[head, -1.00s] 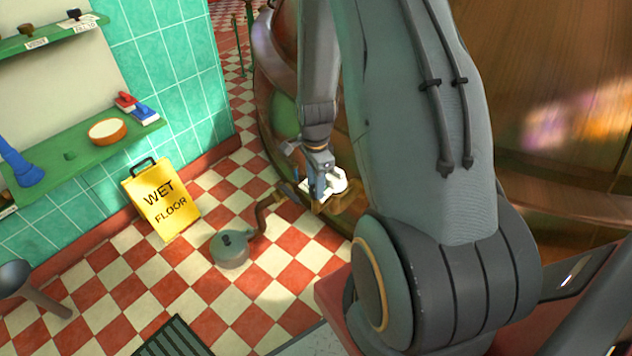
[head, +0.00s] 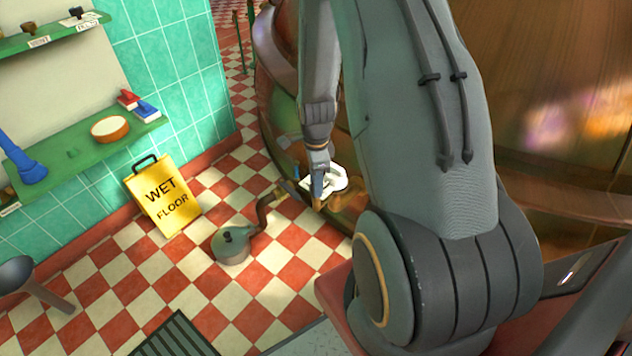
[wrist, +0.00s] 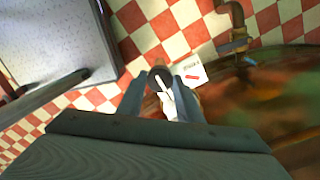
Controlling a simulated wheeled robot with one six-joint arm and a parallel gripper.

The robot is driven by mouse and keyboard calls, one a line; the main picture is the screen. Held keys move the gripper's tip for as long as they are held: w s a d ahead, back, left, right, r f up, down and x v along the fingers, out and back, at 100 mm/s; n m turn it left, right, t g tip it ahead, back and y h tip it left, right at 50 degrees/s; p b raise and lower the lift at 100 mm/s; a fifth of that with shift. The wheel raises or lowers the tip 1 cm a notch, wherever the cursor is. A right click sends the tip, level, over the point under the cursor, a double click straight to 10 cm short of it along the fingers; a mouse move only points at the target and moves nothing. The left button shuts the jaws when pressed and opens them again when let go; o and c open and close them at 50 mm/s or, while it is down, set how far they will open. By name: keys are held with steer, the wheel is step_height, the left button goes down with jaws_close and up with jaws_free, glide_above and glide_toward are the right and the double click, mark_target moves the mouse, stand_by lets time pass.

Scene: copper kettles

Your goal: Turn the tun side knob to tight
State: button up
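The tun side knob (wrist: 159,77) shows in the wrist view as a small dark round shape with a pale bar near it, between my fingertips. A white plate with a red mark (wrist: 192,75) lies beside it, to the right. My gripper (wrist: 161,84) has its two fingers apart, one on each side of the knob; contact cannot be made out. In the head view my gripper (head: 318,190) points down in front of a white fitting (head: 335,181) low on the copper tun (head: 275,85). The knob itself is hidden there.
A bent pipe (head: 266,208) runs from the tun beside a grey-green kettle (head: 233,245) on the checkered floor. A yellow wet-floor sign (head: 166,200) stands by the tiled wall. Green shelves (head: 80,150) hold brushes. Open floor lies left of the tun.

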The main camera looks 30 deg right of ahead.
steer(key=o, duration=0.4)
steer(key=shift+r, duration=0.1)
steer(key=shift+r, duration=3.85)
steer(key=s+a+r+n+p, duration=0.2)
steer(key=s+a+r+n, duration=0.5)
steer(key=r+n, duration=0.3)
steer(key=s+a+r+n+p, duration=0.3)
steer(key=s+a+r+n, duration=0.4)
steer(key=r+n, duration=0.3)
steer(key=shift+s+a+r+n+p, duration=0.25)
steer(key=shift+s+a+n+p, duration=0.15)
steer(key=shift+n, duration=0.6)
